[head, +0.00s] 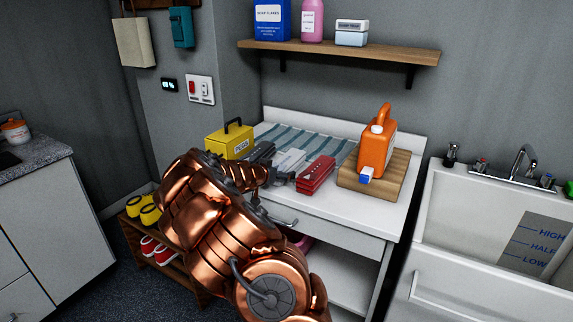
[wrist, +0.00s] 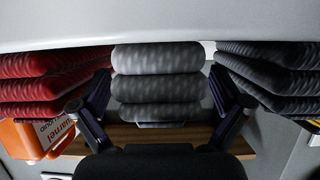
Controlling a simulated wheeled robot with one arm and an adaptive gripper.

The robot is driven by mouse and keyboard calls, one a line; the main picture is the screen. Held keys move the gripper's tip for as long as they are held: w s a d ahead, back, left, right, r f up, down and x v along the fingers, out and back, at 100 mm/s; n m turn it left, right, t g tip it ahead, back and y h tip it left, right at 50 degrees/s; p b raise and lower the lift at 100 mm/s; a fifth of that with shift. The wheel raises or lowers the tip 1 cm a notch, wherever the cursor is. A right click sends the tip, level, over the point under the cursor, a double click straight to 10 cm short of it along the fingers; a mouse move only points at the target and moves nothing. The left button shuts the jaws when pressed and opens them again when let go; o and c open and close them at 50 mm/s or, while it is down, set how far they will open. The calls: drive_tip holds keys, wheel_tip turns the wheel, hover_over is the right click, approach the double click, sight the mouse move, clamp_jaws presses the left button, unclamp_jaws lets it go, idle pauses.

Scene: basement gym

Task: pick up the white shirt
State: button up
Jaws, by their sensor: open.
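The white shirt is a folded, rolled-looking stack (wrist: 157,85) in the middle of the wrist view. It also shows in the head view (head: 291,158) on the counter, between the red shirt (head: 316,175) and a dark folded shirt, which is clear in the wrist view (wrist: 268,75). My gripper (wrist: 160,95) is open, with one finger on each side of the white shirt. I cannot tell whether the fingers touch it. In the head view my gripper (head: 274,168) partly hides the shirts.
An orange jug (head: 376,142) stands on a wooden board (head: 400,175) at the right. A yellow pegs box (head: 228,142) is at the left, and a striped cloth (head: 328,145) lies behind. A shelf (head: 340,52) hangs above. A sink (head: 490,205) is further right.

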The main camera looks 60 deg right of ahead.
drive_tip(key=shift+d+f, duration=0.1)
drive_tip(key=shift+d, duration=0.25)
drive_tip(key=shift+c, duration=0.2)
drive_tip(key=c, duration=1.2)
drive_tip(key=shift+c, duration=0.2)
